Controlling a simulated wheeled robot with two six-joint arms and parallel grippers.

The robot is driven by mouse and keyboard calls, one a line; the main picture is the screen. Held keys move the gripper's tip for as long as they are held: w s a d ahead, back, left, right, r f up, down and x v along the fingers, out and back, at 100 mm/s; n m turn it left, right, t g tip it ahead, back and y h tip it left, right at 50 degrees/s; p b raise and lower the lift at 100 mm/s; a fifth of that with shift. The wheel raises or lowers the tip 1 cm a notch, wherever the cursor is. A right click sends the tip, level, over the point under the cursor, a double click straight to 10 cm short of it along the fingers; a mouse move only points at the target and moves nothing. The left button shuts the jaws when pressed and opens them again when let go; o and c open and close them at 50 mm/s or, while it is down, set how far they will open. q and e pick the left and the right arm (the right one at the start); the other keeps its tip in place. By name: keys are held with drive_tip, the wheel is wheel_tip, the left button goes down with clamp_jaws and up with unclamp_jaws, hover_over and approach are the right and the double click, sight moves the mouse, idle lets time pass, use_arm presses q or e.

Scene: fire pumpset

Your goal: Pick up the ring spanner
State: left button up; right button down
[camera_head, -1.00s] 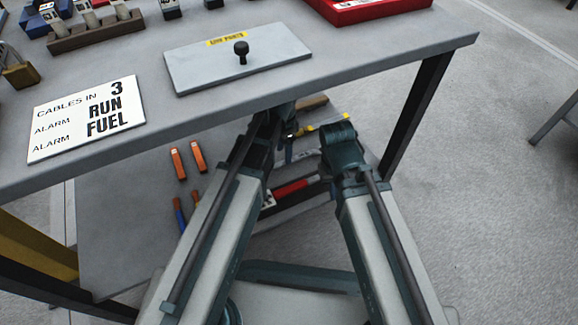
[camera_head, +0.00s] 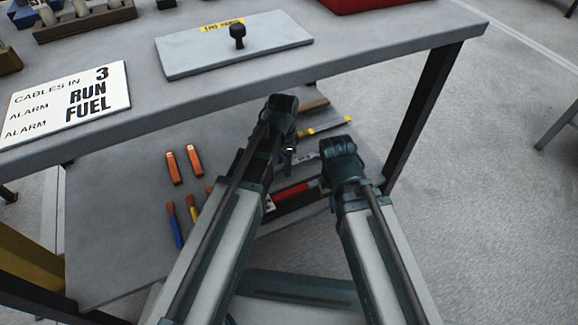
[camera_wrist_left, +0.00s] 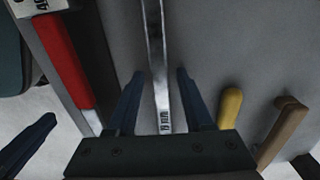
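The ring spanner (camera_wrist_left: 158,60) is a long silver bar with a small size marking near its lower end in the left wrist view. It lies on the grey lower shelf, and its ring end is not clearly seen. My left gripper (camera_wrist_left: 160,74) is open, with one dark finger on each side of the bar and gaps visible on both sides. In the head view my left arm hides most of that gripper (camera_head: 288,146). My right arm's end shows beside it, but its fingers are hidden there. A dark finger-like part at the wrist view's left edge may be my right gripper's.
A red-handled tool (camera_wrist_left: 62,55) lies left of the spanner, and yellow (camera_wrist_left: 230,106) and brown (camera_wrist_left: 284,130) handles lie to its right. Orange pieces (camera_head: 183,164) and screwdrivers (camera_head: 175,224) lie on the shelf. The tabletop edge (camera_head: 200,110) overhangs the shelf.

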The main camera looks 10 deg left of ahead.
use_arm(q)
clamp_jaws()
idle(1.2)
